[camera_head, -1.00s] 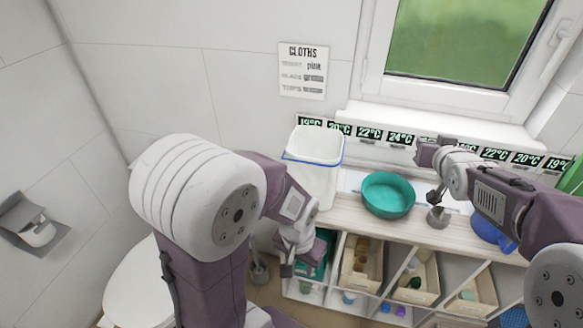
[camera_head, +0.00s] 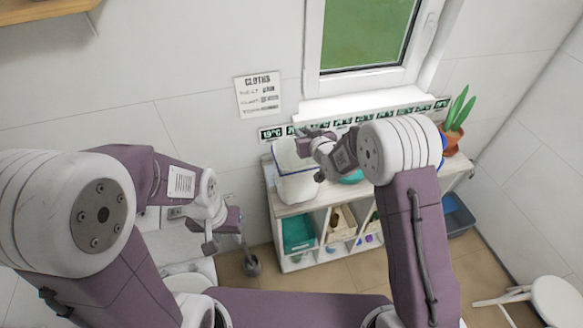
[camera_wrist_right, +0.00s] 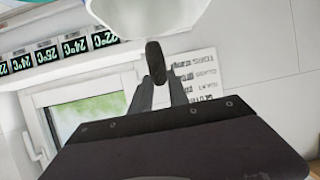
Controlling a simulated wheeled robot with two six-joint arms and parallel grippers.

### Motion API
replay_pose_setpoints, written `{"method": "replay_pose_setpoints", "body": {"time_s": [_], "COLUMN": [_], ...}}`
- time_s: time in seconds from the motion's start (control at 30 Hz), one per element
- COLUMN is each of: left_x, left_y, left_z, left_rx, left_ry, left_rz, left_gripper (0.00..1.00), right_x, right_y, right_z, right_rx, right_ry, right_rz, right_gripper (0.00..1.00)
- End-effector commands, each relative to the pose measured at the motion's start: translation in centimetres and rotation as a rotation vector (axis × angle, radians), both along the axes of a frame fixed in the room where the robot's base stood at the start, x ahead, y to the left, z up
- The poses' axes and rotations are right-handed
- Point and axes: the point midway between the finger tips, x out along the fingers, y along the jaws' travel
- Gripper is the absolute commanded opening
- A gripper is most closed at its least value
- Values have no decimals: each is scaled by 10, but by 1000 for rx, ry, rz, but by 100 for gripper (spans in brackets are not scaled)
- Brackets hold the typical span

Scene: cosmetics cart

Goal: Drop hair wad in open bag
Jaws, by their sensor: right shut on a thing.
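The open bag (camera_head: 296,186) is white and stands in a bin-like shape at the left end of the shelf top. My right gripper (camera_head: 303,141) is at its upper rim, on the right side. In the right wrist view, a small dark hair wad (camera_wrist_right: 155,60) sits between the fingertips of my right gripper (camera_wrist_right: 158,84), which is shut on it. The white bag rim (camera_wrist_right: 145,12) shows just beyond the wad. In the head view the wad cannot be made out. My left gripper (camera_head: 222,230) hangs low at the left, away from the bag; its jaw opening is unclear.
The white shelf unit (camera_head: 290,211) stands under the window, with bins in its compartments. A teal bowl (camera_head: 352,177) is partly hidden behind my right arm. A potted plant (camera_head: 452,137) stands at the right end. A white stool (camera_head: 556,300) is at the lower right.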

Motion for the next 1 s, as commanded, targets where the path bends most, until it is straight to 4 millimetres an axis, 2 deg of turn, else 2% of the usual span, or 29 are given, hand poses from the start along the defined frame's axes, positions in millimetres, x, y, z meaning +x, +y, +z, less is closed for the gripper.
{"method": "replay_pose_setpoints", "body": {"time_s": [0.07, 0.27, 0.7, 0.97, 1.0], "left_x": [0, 0, 0, 0, 0], "left_y": [0, 0, 0, 0, 0], "left_z": [4, -2, -32, -31, -31], "left_rx": [0, 0, 0, 0, 0], "left_ry": [0, 0, 0, 0, 0], "left_rz": [0, 0, 0, 0, 0], "left_gripper": [36, 36, 36, 36, 36], "right_x": [0, 0, 0, 0, 0], "right_y": [0, 0, 0, 0, 0], "right_z": [4, -3, -56, -57, -57], "right_rx": [0, 0, 0, 0, 0], "right_ry": [0, 0, 0, -1, -1], "right_rz": [-1, 0, 0, 0, 0], "right_gripper": [0, 0, 0, 0, 26]}}
